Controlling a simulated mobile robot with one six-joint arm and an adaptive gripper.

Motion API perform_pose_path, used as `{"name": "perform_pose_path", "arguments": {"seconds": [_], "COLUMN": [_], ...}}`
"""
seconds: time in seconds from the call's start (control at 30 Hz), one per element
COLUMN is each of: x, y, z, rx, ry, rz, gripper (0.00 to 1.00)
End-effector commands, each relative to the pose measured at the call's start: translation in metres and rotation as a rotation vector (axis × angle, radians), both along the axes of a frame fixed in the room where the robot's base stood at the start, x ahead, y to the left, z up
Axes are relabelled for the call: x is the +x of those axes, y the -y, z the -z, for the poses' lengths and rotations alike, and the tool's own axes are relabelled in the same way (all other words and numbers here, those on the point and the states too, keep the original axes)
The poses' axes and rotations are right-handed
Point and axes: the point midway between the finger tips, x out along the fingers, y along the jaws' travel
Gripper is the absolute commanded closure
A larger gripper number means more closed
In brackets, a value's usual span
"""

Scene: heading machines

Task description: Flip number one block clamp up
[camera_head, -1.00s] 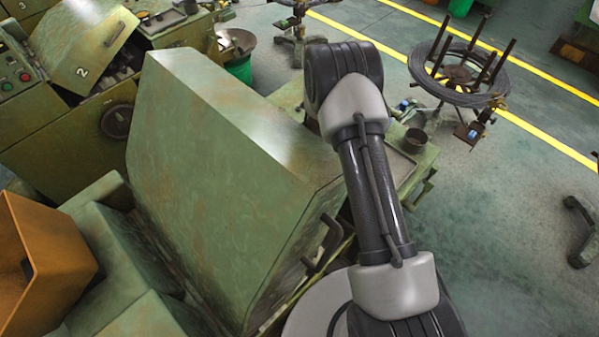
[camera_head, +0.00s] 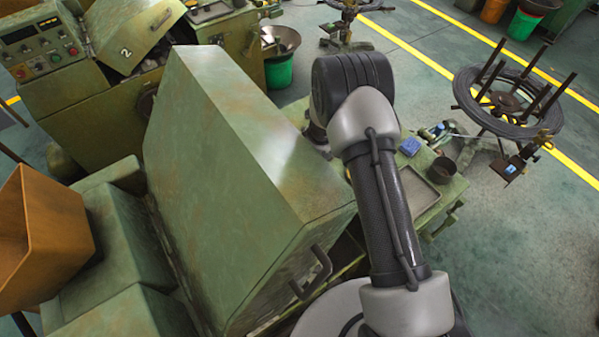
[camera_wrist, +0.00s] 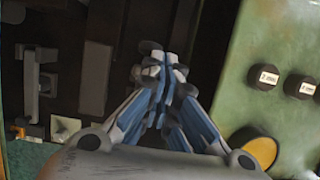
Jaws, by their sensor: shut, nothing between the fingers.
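My gripper (camera_wrist: 165,62) shows in the wrist view, with its blue-grey fingers together and nothing between them. It is in front of the dark interior of a green machine. Metal bars and brackets (camera_wrist: 38,80) lie to its left, apart from the fingers. I cannot tell which of these parts, if any, is the number one block clamp. In the head view the big green machine cover (camera_head: 235,160) stands raised and hides the space behind it. My gripper is not visible there.
A green panel with labelled black knobs (camera_wrist: 265,77) and a yellow button (camera_wrist: 263,152) is right of my gripper. A cover handle (camera_head: 314,273) is near my arm. Machine 2 (camera_head: 60,100) is behind left, an orange bin (camera_head: 65,235) at left, a wire coil stand (camera_head: 508,103) at right.

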Motion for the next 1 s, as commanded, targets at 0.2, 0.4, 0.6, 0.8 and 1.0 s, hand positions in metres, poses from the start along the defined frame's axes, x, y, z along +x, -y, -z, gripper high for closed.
{"name": "perform_pose_path", "arguments": {"seconds": [0.2, 0.4, 0.6, 0.8, 1.0], "x": [-0.006, -0.013, -0.025, -0.033, -0.036], "y": [0.001, 0.007, 0.016, 0.021, 0.023], "z": [-0.001, -0.037, -0.079, -0.105, -0.113], "rx": [0.0, 0.002, 0.001, 0.001, 0.001], "ry": [-0.01, -0.001, 0.003, 0.002, 0.0], "rz": [-0.003, -0.003, -0.002, -0.001, 0.0], "gripper": [1.0, 1.0, 1.0, 1.0, 1.0]}}
